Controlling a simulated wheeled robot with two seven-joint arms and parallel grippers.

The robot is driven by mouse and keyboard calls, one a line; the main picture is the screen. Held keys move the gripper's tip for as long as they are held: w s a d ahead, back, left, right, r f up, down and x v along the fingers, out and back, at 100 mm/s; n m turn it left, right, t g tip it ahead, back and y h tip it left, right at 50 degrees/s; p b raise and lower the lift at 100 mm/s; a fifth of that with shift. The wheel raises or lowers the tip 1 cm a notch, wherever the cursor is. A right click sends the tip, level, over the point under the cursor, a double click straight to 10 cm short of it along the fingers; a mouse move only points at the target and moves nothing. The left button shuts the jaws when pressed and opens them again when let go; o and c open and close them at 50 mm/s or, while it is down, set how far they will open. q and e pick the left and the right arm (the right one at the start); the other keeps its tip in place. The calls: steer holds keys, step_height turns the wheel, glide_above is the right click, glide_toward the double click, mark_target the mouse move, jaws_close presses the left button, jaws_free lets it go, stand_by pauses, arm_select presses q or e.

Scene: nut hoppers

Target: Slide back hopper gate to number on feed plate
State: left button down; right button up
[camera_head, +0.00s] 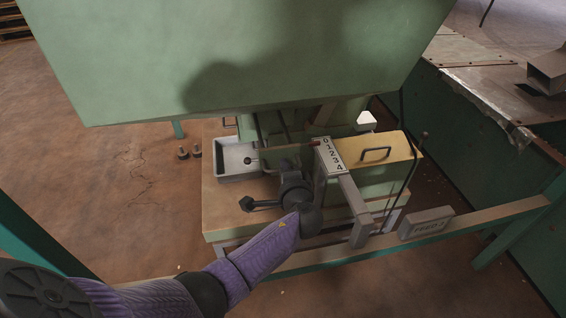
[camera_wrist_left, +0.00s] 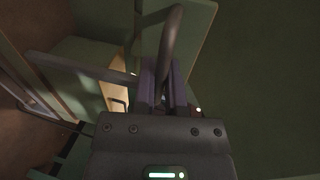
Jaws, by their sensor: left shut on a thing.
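The feed plate (camera_head: 331,156) is a pale strip with black numbers 0 to 4, standing at the middle of the bench. A small red tip (camera_head: 314,143) on a thin rod touches or nearly touches its left edge near the low numbers; the exact mark is too small to read. My left gripper (camera_head: 296,186) is in front of and left of the plate, partly hidden behind my wrist. In the left wrist view my gripper fingers (camera_wrist_left: 163,92) are shut on a dark curved handle (camera_wrist_left: 172,42). The gate itself is mostly hidden. My right gripper is not in view.
The large green hopper (camera_head: 240,60) overhangs the bench. A metal tray (camera_head: 222,174) stands left, a yellow-topped box (camera_head: 397,150) with a handle right. A sign (camera_head: 426,222) marked FEED sits on the front rail; its number is unclear. Dark nuts (camera_head: 183,153) lie on the floor.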

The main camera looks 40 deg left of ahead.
arm_select(q)
steer(key=f+p+v, duration=0.1)
steer(key=v, duration=0.5)
steer(key=shift+f+p, duration=0.15)
steer(key=shift+p, duration=0.25)
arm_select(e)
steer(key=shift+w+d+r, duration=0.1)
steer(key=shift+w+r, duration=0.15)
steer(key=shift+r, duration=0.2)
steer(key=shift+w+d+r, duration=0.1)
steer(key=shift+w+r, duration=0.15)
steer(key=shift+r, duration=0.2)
arm_select(q)
steer(key=shift+s+d, duration=0.1)
steer(key=c, duration=0.7)
jaws_free()
steer(key=shift+c, duration=0.2)
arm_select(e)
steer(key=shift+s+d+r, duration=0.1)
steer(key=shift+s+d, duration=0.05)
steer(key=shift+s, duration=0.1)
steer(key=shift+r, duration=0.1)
